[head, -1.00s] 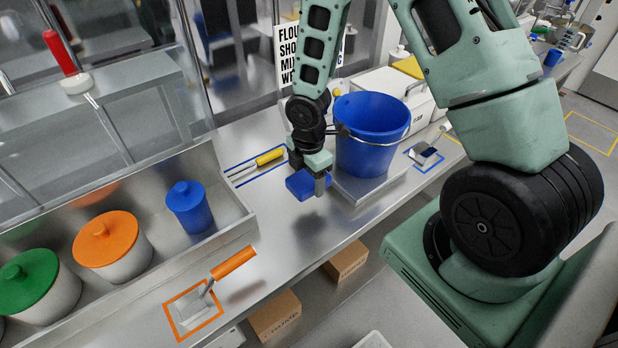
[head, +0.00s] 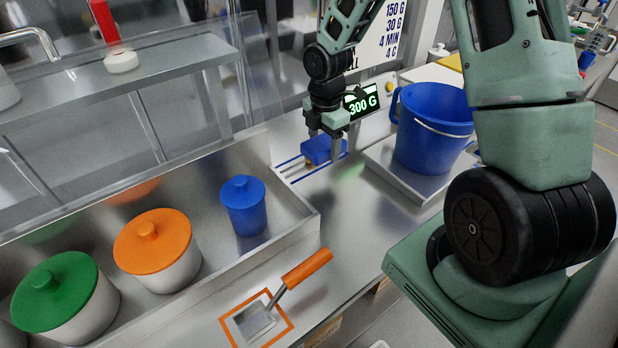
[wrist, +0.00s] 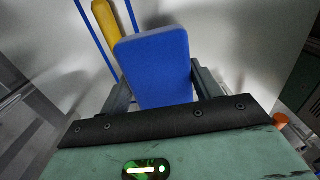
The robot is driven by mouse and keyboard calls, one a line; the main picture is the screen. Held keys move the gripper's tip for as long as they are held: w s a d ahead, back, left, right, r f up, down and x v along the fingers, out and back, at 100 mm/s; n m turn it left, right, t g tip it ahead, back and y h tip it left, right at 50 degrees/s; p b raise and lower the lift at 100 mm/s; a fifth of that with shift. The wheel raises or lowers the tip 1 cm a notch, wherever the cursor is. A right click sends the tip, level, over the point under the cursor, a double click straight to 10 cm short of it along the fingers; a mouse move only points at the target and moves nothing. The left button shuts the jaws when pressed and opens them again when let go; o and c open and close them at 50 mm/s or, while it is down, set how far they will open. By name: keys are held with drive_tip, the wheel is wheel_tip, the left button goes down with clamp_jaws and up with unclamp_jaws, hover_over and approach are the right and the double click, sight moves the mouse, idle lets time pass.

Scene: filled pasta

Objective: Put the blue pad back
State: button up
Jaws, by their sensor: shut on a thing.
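The blue pad (head: 318,149) is a small blue block held between the fingers of my gripper (head: 336,148), above the steel counter (head: 345,205). In the wrist view the pad (wrist: 157,62) stands out from between the two fingers of my gripper (wrist: 165,95). In the wrist view a yellow-handled tool (wrist: 107,25) lies between blue lines beyond the pad. I cannot tell whether the pad touches the counter.
A blue bucket (head: 432,135) stands on a scale tray (head: 385,160) to the right, by a display reading 300 G (head: 361,104). A steel trough at left holds green-, orange- and blue-topped containers (head: 243,205). An orange-handled scoop (head: 303,270) lies in an orange outline in front.

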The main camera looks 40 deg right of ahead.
sight(322, 178)
wheel_tip(322, 178, down, 8)
drive_tip(key=shift+f+p, duration=0.25)
drive_tip(key=shift+p, duration=0.35)
drive_tip(key=shift+f, duration=0.2)
drive_tip(key=o, duration=1)
drive_tip(key=shift+o, duration=0.2)
drive_tip(key=shift+r, duration=0.15)
